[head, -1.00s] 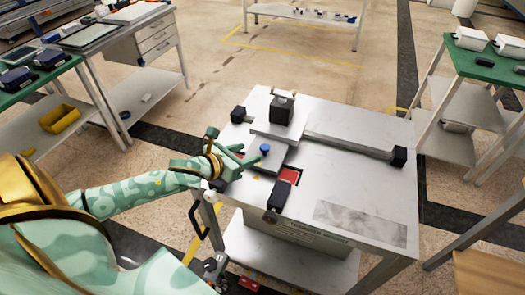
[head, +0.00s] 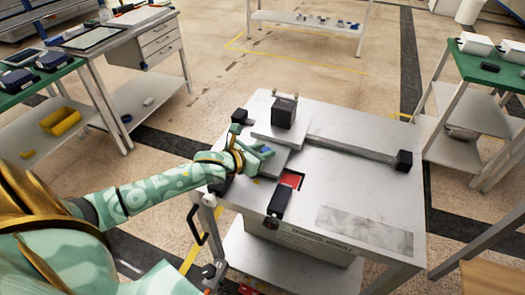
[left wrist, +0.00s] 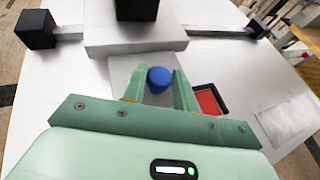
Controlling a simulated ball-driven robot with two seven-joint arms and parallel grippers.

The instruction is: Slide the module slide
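The module slide is a pale carriage plate (head: 262,137) with a black block (head: 284,112) on it, at the left part of a grey rail (head: 350,143). A lower grey plate reaches from it towards me and bears a blue knob (left wrist: 160,79). In the head view the knob is mostly hidden by my fingers. My left gripper (head: 264,154) is at the knob. In the left wrist view its two green fingers (left wrist: 160,82) stand open on either side of the knob, with thin gaps showing. My right gripper is not in view.
Black end blocks stand at the rail's left (head: 239,115) and right (head: 404,160) ends. A red recess (head: 292,180) and a black box (head: 280,203) lie at the table's front. The table top (head: 345,185) is clear to the right. Green-topped tables stand farther off.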

